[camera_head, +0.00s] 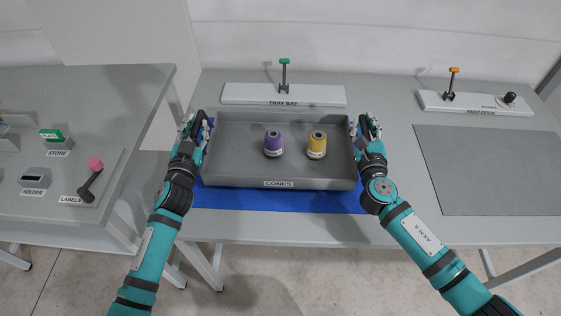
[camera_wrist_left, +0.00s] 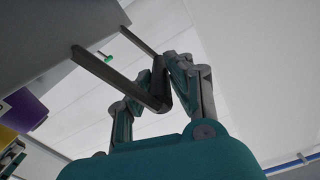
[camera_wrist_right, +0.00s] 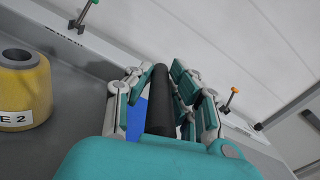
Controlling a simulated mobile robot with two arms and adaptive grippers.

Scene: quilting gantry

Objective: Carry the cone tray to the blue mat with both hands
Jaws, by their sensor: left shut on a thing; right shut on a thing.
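The grey cone tray (camera_head: 232,176), labelled CONES, is over the blue mat (camera_head: 280,200), whose front strip and left corner show. I cannot tell whether the tray touches the mat. A purple cone (camera_head: 273,145) and a yellow cone (camera_head: 317,146) stand upright in the tray; the yellow one also shows in the right wrist view (camera_wrist_right: 24,90). My left gripper (camera_head: 196,128) is shut on the tray's left handle, a dark bar in the left wrist view (camera_wrist_left: 158,85). My right gripper (camera_head: 365,128) is shut on the right handle (camera_wrist_right: 160,95).
A white TRAY BAY panel (camera_head: 240,93) with a green-topped lever (camera_head: 285,75) stands behind the tray. A panel with an orange-topped lever (camera_head: 452,83) is at the back right. A dark grey mat (camera_head: 490,170) lies bare at right. A side table with holders (camera_head: 35,178) is at left.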

